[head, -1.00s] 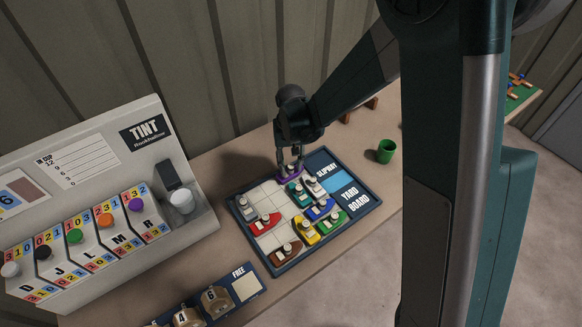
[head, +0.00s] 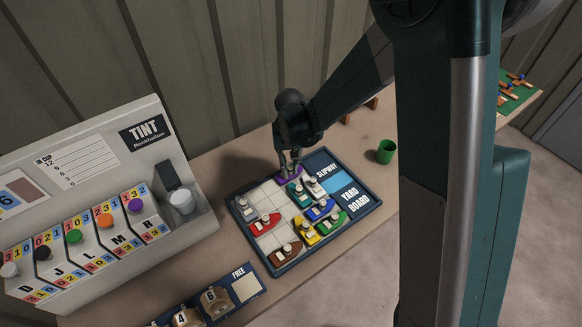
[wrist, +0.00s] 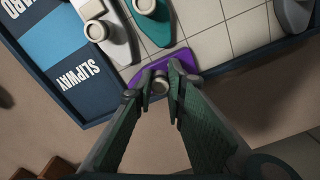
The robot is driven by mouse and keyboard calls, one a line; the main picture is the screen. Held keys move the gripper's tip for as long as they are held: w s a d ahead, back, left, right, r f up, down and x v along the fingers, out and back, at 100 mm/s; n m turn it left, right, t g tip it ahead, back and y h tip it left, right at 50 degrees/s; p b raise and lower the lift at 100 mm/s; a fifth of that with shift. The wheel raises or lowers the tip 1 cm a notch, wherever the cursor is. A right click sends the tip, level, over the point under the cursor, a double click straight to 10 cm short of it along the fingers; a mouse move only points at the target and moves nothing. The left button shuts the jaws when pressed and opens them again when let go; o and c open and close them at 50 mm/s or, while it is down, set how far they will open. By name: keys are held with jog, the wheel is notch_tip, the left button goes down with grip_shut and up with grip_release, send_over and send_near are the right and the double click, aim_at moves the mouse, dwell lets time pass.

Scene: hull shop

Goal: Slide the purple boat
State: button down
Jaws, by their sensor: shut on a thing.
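The purple boat (head: 289,178) lies at the far edge of the yard board (head: 233,196), near the slipway end. In the wrist view the purple boat (wrist: 178,57) shows beside the board's dark rim, with a round pale knob on top. My gripper (head: 289,165) reaches down over it. In the wrist view my gripper (wrist: 160,78) has its two fingers closed around the knob. The fingers hide part of the boat's hull. The slipway (head: 323,161) is the lettered strip at the board's right.
A teal boat (head: 298,194) and a white boat (head: 313,187) lie close beside the purple one. Red, blue, green, yellow, brown and grey boats occupy other squares. Several squares at the left are empty. A green cup (head: 386,151) stands right of the board.

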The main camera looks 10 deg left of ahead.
jog(key=s+a+b, duration=0.1)
jog(key=s+a, duration=0.7)
jog(key=shift+s+a+b, duration=0.25)
jog(key=shift+a+b, duration=0.05)
jog(key=shift+b, duration=0.1)
jog(key=c, duration=2.3)
grip_release()
jog(key=shift+r, duration=0.1)
jog(key=shift+r, duration=5.9)
jog(key=shift+d, duration=0.15)
